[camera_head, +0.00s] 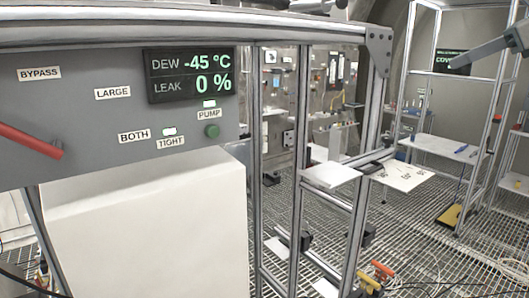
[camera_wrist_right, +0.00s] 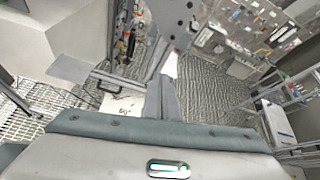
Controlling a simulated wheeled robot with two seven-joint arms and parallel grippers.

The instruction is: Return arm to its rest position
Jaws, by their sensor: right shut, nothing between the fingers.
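My right gripper (camera_head: 462,61) comes in at the upper right edge of the head view, pointing left. It is shut and empty, held in the air in front of a dark sign and a metal frame. In the right wrist view my right gripper (camera_wrist_right: 165,88) shows as a narrow grey shape beyond the wrist housing, touching nothing that I can make out. Most of the right arm is outside the head view. My left gripper is in neither view.
A grey panel (camera_head: 75,95) with a red lever (camera_head: 30,140) and a display (camera_head: 190,75) fills the left, above a white box (camera_head: 150,235). Metal posts (camera_head: 297,150) and a small shelf (camera_head: 330,174) stand centrally. A white table (camera_head: 440,146) stands at right. Grated floor (camera_head: 410,235) shows between.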

